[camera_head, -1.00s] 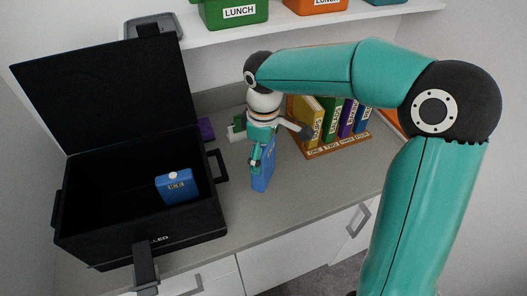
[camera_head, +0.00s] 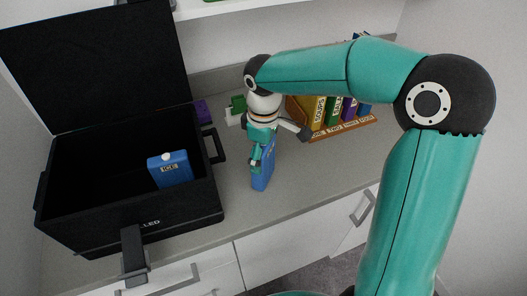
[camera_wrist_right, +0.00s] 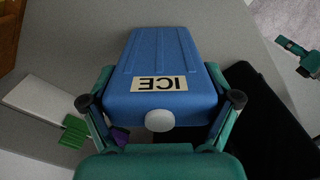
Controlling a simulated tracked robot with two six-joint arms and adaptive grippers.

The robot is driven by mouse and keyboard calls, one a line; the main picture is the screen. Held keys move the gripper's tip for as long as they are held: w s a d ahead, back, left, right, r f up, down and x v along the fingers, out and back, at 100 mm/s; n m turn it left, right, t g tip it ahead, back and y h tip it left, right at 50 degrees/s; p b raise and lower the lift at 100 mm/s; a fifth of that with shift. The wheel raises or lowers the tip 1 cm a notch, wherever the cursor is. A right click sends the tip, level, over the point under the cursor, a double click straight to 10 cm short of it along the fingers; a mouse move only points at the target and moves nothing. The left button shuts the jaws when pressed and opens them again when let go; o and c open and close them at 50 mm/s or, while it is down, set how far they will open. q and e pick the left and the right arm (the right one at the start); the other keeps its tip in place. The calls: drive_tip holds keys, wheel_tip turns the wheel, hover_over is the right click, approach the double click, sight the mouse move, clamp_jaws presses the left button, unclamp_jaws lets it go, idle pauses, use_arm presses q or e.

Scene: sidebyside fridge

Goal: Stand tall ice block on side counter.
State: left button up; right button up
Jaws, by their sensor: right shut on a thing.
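The tall blue ice block (camera_head: 263,168) is upright over the counter, to the right of the black box. My right gripper (camera_head: 261,147) is shut on its upper part. In the right wrist view the ice block (camera_wrist_right: 163,65) shows its ICE label and white cap between the two fingers of my right gripper (camera_wrist_right: 160,108). I cannot tell whether its base touches the counter. The side counter (camera_head: 225,185) is grey. A teal part of mine (camera_wrist_right: 300,55), perhaps my left gripper, shows at the wrist view's right edge; its jaws are unclear.
An open black box (camera_head: 160,225) stands left, with another blue ice block (camera_head: 170,169) inside. Green-and-white (camera_head: 236,110) and purple (camera_head: 202,111) items lie behind. A rack of books (camera_head: 340,127) stands back right. The counter between block and rack is clear.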

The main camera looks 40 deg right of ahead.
drive_tip(key=shift+f, duration=0.15)
idle(0.4)
drive_tip(key=o, duration=1.3)
wheel_tip(320, 180, up, 10)
drive_tip(key=shift+r, duration=0.95)
